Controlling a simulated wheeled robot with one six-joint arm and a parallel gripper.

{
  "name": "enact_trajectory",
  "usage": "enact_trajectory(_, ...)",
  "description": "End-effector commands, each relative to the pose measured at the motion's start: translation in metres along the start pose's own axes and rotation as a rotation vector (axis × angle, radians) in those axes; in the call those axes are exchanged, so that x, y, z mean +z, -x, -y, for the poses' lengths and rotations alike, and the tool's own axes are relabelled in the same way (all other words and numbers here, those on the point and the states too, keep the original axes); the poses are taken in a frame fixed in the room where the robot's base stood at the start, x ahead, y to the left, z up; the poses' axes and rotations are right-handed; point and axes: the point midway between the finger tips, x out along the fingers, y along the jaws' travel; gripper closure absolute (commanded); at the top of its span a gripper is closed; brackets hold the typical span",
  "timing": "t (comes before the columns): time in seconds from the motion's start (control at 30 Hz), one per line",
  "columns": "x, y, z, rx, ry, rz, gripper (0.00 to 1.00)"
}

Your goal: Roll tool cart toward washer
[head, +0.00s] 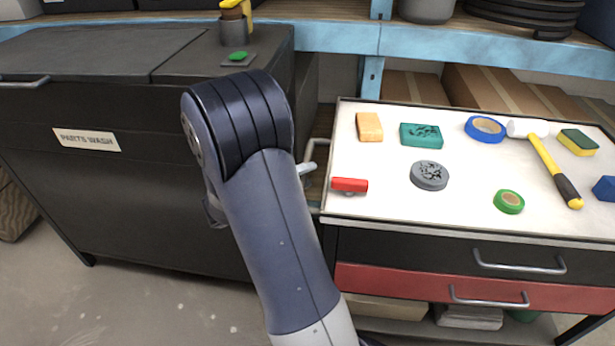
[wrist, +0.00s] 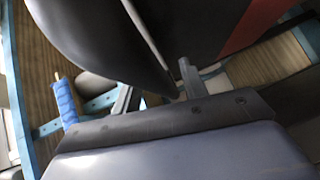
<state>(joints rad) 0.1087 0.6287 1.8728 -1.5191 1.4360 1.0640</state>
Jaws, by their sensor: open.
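The tool cart (head: 415,218) stands at the right, with a white top, a dark drawer and a red drawer. A pale bar, seemingly its side handle (head: 318,150), shows at its left end, partly behind my arm. The washer (head: 130,190) is a large dark cabinet at the left labelled PARTS WASH. A gap with my arm across it lies between them. My gripper is mostly hidden behind my arm in the head view. In the wrist view my gripper (wrist: 156,88) has its two grey fingers apart. I cannot tell whether the handle is between them.
A blue-framed shelf (head: 440,43) with boxes runs behind. A cup (head: 235,28) stands on the washer. Open floor (head: 150,305) lies in front of the washer.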

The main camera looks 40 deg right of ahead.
Motion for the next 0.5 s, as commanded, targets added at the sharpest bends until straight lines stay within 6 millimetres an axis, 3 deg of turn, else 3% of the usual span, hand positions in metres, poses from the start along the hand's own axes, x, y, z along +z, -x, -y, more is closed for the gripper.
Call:
enact_trajectory(0.13, 0.0003, -0.0107, 0.0000, 0.001, 0.000, 0.001, 0.59)
enact_trajectory(0.43, -0.0001, -0.0127, -0.0001, 0.000, 0.000, -0.001, 0.59)
enact_trajectory(0.5, -0.0001, -0.0126, -0.0001, 0.000, 0.000, -0.001, 0.63)
